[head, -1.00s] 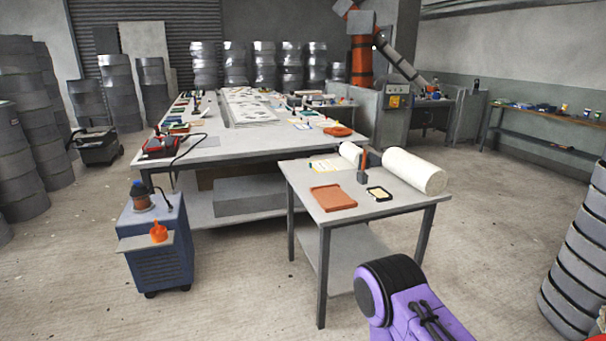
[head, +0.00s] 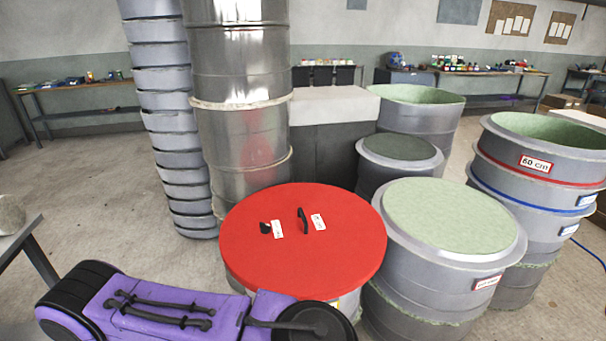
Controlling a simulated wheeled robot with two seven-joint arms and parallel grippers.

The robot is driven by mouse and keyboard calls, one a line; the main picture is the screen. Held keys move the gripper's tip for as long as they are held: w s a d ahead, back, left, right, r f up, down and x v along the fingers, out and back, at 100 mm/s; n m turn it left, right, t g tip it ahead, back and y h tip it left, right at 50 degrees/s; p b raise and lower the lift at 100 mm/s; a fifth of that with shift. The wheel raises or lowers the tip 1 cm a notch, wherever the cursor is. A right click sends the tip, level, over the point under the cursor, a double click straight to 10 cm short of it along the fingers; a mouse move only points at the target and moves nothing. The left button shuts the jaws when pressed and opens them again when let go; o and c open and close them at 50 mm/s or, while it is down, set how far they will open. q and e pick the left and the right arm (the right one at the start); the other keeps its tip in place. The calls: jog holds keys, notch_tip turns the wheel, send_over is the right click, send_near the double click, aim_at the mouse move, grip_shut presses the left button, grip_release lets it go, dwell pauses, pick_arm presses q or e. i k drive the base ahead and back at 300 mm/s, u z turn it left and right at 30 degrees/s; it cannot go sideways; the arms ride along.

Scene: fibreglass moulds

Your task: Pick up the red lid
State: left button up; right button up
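The red lid (head: 260,255) is a wide flat disc lying on top of a round mould in the lower middle of the head view. It has a black handle (head: 302,221) standing up near its centre, with a second small black piece and two white labels beside it. My purple and black arm crosses the lower left of the view, and its dark round end overlaps the lid's front edge in the picture. I cannot tell whether the arm touches the lid. Neither gripper shows in the view.
A pale-green-topped mould (head: 452,215) stands right of the lid, with stacked open moulds (head: 540,165) further right. A tall metal stack (head: 240,110) stands behind the lid. A table corner (head: 20,235) is at far left. Bare floor (head: 85,190) lies at left.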

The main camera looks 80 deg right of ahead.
aim_at(324, 241)
jog(key=z, duration=2.7)
